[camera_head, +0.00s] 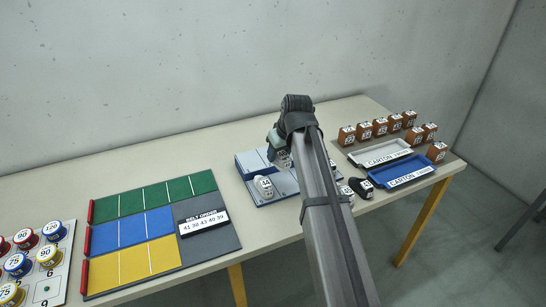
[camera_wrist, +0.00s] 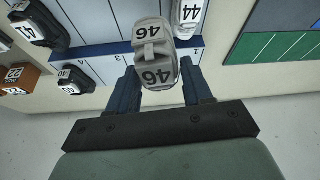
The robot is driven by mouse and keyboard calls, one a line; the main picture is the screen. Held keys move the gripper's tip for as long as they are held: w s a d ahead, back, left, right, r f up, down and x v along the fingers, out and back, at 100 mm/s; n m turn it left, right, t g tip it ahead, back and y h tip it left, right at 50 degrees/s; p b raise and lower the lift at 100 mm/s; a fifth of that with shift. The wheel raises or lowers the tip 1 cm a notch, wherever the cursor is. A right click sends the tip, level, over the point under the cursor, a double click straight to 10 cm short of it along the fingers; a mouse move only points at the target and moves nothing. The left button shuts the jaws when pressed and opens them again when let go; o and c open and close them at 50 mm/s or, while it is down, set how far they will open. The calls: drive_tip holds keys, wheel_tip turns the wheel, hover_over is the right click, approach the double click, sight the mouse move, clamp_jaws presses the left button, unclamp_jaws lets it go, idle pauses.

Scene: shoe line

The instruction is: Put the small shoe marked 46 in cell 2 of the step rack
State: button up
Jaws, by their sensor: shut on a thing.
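The shoe marked 46 (camera_wrist: 156,60) is small and light grey. My gripper (camera_wrist: 160,92) is shut on it, with one finger on each side, and its label shows upside down in the wrist view. In the head view my gripper (camera_head: 279,154) is over the back part of the step rack, and the arm hides much of the rack. The step rack (camera_head: 246,163) is blue and pale, with dividing lines; it also shows in the wrist view (camera_wrist: 104,68), where numbers 1 and 4 are readable and the held shoe covers the middle. Whether the shoe touches the rack cannot be told.
A white shoe marked 44 (camera_head: 264,187) stands on the rack. A dark shoe (camera_head: 361,187) and a white shoe (camera_head: 345,192) are right of the arm. A grey carton tray (camera_head: 381,153), a blue one (camera_head: 403,171) and several brown blocks (camera_head: 380,127) are further right. A coloured board (camera_head: 146,235) lies left.

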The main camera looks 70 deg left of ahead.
drive_tip(key=w+a+r, duration=0.1)
drive_tip(key=a, duration=0.5)
drive_tip(key=w+a+r, duration=0.2)
drive_tip(key=a, duration=0.5)
drive_tip(key=shift+m, duration=0.7)
drive_tip(key=shift+f, duration=5.05)
drive_tip(key=shift+f, duration=0.1)
drive_tip(key=o, duration=1)
drive_tip(key=shift+o, duration=0.2)
drive_tip(key=v, duration=1.2)
drive_tip(key=shift+s, duration=0.15)
